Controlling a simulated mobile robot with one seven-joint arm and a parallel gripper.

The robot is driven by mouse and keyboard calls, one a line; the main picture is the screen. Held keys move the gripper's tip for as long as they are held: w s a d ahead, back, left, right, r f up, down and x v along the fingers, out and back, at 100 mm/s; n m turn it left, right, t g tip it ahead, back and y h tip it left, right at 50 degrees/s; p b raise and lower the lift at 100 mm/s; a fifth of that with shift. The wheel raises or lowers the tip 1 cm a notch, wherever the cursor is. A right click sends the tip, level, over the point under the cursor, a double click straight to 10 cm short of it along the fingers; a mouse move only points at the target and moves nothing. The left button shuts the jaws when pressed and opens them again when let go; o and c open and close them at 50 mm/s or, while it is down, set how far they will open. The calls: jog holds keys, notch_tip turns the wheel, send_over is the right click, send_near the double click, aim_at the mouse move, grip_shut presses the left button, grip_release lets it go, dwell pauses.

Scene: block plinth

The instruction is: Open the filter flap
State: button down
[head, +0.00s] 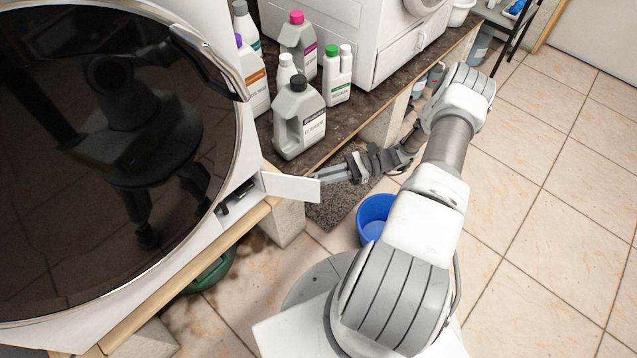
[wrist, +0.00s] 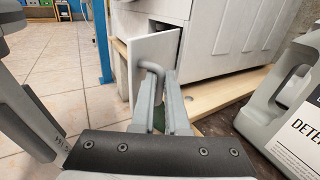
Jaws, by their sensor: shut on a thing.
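The filter flap (head: 291,187) is a small white panel low on the front of the white washing machine. It stands swung out from the machine, beside a dark recess (head: 238,198) with black parts inside. In the wrist view the flap (wrist: 140,48) stands out from the front, with a dark gap on its right. My gripper (head: 318,178) reaches the flap's outer end from the right. In the wrist view my gripper's fingers (wrist: 163,85) are shut on the flap's grey bent handle (wrist: 151,68). The exact contact is partly hidden by the fingers.
Several detergent bottles stand on the dark plinth top, the nearest a grey one (head: 299,117), right of my gripper in the wrist view. A blue bucket (head: 374,217) stands on the floor below my arm. A green basin (head: 207,273) sits under the plinth. Tiled floor at right is clear.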

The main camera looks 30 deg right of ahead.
jog(key=w+n+g, duration=0.5)
jog(key=w+g, duration=0.2)
jog(key=g, duration=0.1)
jog(key=shift+d+r+n+g+b, duration=0.35)
jog(key=shift+r+n+g, duration=0.05)
jog(key=shift+w, duration=0.15)
jog(key=c, duration=0.9)
grip_release()
jog(key=shift+h, duration=0.3)
jog(key=shift+r, duration=0.15)
jog(key=shift+s+d+r+p, duration=0.9)
jog(key=shift+s+d+r, duration=0.5)
jog(key=shift+r, duration=0.3)
jog(key=shift+s+d+r+p, duration=0.85)
jog(key=shift+s+d+r, duration=0.5)
jog(key=shift+r, duration=0.35)
jog(key=shift+s+d+r+p, duration=0.9)
jog(key=shift+s+d+r, duration=0.35)
jog(key=shift+d+r, duration=0.35)
